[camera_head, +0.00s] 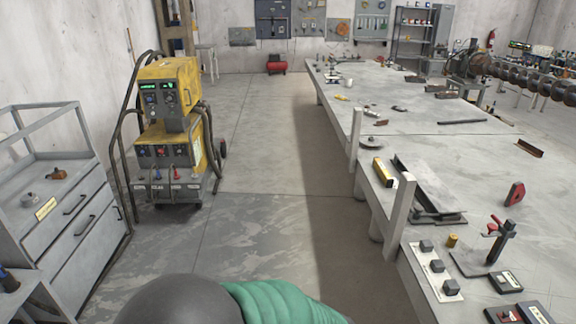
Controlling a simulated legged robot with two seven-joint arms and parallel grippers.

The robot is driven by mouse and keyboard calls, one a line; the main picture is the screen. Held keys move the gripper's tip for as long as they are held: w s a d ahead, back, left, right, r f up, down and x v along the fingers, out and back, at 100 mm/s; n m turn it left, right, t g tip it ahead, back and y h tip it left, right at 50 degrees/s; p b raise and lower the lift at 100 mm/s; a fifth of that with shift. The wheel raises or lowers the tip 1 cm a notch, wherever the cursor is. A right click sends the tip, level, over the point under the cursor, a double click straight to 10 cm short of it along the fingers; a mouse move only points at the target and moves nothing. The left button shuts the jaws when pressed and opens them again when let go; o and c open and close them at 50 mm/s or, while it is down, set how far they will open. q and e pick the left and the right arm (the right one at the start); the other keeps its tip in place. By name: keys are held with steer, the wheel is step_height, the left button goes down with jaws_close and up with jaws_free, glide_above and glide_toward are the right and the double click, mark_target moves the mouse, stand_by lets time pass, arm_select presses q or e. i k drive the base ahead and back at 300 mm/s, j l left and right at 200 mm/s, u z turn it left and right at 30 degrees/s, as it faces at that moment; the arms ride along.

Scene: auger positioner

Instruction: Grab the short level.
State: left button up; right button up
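A short yellow bar with a dark side, which looks like the short level (383,172), lies on the long grey workbench (345,108) near its left edge. It is between two upright posts and just left of a grey metal channel piece. Neither of my grippers is in view.
A metal channel piece (425,185), a red tool (514,194), a small brass cylinder (452,240) and a red-handled clamp (500,240) are on the bench. Posts (398,215) rise at its left edge. A yellow welding machine (168,95) and drawer cabinet (60,200) stand left. The middle floor is clear.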

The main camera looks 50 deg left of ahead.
mark_target(384, 174)
steer(key=u, duration=0.95)
steer(key=i+j, duration=0.2)
steer(key=i, duration=0.3)
steer(key=i+j, duration=0.25)
steer(key=i, duration=0.25)
steer(key=i+j, duration=0.2)
steer(key=i, duration=0.3)
steer(key=i+j, duration=0.25)
steer(key=i, duration=0.25)
steer(key=i+j, duration=0.2)
steer(key=i, duration=0.3)
steer(key=i+j, duration=0.25)
steer(key=i, duration=0.2)
steer(key=i+j, duration=0.2)
steer(key=i, duration=0.3)
